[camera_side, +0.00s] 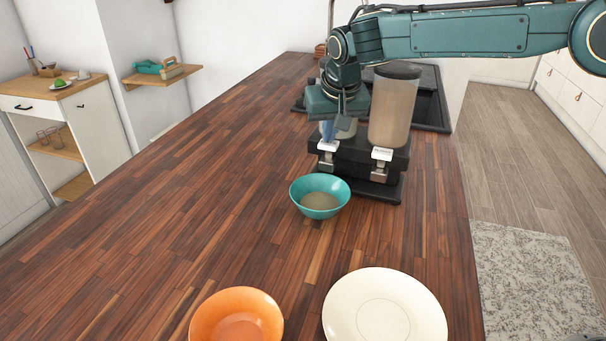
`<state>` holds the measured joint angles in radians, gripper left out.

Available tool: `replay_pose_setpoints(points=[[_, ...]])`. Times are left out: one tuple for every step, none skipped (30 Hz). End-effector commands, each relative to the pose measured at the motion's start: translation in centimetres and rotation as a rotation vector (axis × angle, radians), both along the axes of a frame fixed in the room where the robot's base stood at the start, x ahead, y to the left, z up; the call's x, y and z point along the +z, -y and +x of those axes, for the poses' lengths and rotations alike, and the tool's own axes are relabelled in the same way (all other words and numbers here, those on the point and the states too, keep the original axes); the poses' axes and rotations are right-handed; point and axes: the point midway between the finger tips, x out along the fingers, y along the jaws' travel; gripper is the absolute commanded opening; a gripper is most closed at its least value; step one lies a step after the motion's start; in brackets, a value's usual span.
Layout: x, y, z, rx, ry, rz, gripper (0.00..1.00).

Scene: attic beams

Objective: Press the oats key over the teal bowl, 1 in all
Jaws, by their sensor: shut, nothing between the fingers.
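A black dispenser (352,165) stands on the wooden counter, with two pale-topped keys on its front. The left key (328,147) is above and behind the teal bowl (297,197); the right key (381,155) is below a clear container of tan grain (393,108). The key labels are too small to read, so I cannot tell which is oats. My gripper (328,137) is shut and points down just over the left key; I cannot tell whether it touches. It partly hides a second container behind it. The teal bowl is upright with a tan, flat-looking patch inside.
An orange bowl (206,317) and a cream plate (425,310) are at the counter's near edge. A black stove-like surface (433,112) lies behind the dispenser. The counter (190,200) left of the teal bowl is clear.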

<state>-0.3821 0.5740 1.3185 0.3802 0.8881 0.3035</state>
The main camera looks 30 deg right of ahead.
Motion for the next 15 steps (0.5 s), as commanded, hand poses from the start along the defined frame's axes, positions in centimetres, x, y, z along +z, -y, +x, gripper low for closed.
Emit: replay_pose_setpoints(points=[[0.3, 0.0, 0.0, 0.000, 0.000, 0.000, 0.00], [0.4, 0.0, 0.0, -0.001, 0.000, 0.000, 0.00], [0.6, 0.0, 0.0, -0.001, 0.000, 0.000, 0.00], [0.8, 0.0, 0.0, -0.002, 0.001, 0.000, 0.00], [0.9, 0.0, 0.0, -0.002, 0.001, 0.000, 0.00], [1.1, 0.0, 0.0, -0.002, 0.001, 0.000, 0.00], [1.3, 0.0, 0.0, -0.001, 0.001, 0.000, 0.00], [1.4, 0.0, 0.0, -0.001, 0.001, 0.000, 0.00], [1.6, 0.0, 0.0, 0.000, 0.001, 0.001, 0.00], [1.8, 0.0, 0.0, 0.000, 0.001, 0.001, 0.00], [1.9, 0.0, 0.0, 0.000, 0.001, 0.001, 0.00], [2.1, 0.0, 0.0, 0.000, 0.002, 0.000, 0.00], [2.3, 0.0, 0.0, -0.001, 0.002, 0.001, 0.00], [2.5, 0.0, 0.0, -0.001, 0.001, 0.001, 0.00], [2.6, 0.0, 0.0, -0.001, 0.001, 0.001, 0.00]])
